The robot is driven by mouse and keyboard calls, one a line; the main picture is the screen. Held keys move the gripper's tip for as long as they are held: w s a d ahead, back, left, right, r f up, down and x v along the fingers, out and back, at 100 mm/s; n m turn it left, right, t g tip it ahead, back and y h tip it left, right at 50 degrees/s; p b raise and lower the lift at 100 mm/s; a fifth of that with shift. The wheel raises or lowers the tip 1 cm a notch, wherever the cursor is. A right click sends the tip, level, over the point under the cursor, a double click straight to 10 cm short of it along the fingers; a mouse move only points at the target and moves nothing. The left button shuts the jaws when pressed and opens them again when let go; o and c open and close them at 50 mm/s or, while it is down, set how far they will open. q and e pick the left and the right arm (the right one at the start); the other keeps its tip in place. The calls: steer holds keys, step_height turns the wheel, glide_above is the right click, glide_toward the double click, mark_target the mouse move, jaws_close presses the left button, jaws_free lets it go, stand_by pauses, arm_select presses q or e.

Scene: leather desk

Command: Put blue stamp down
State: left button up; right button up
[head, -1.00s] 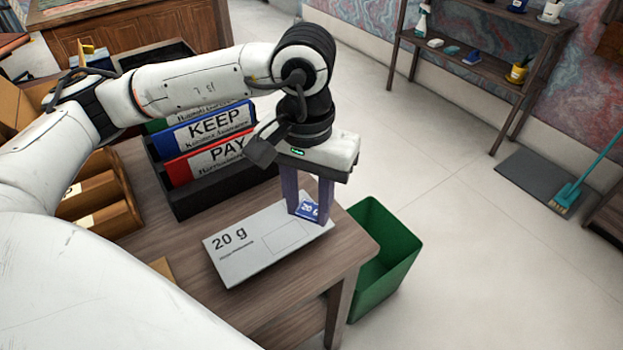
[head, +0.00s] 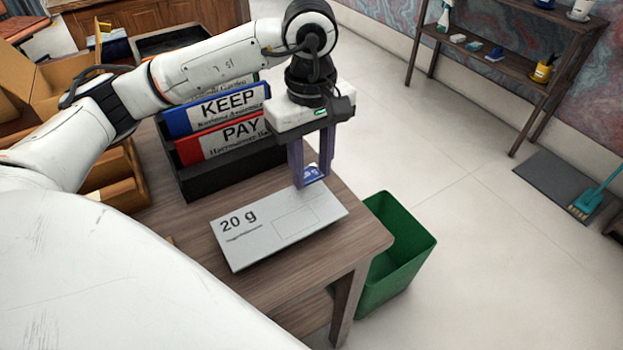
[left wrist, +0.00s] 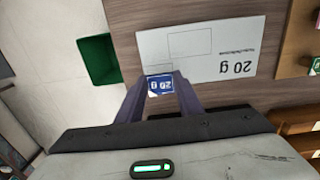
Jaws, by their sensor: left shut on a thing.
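In the head view the stamp shows between the fingertips, over or just beyond the far edge of the white envelope (head: 262,243). The left wrist view also shows the stamp (left wrist: 160,85) between the two fingers (left wrist: 161,92), near the envelope's edge. The envelope is printed "20 g" and has an empty outlined box. I cannot tell whether the stamp touches anything below. My right gripper is not in view.
The wooden desk (head: 275,285) holds a black rack (head: 232,172) with blue KEEP and red PAY binders behind the envelope. A green bin (head: 405,262) stands on the floor at the desk's right end. Brown trays (head: 120,175) sit at left.

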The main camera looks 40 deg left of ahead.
mark_target(312, 177)
arm_select(q)
step_height(312, 177, down, 3)
steer(key=shift+f, duration=0.2)
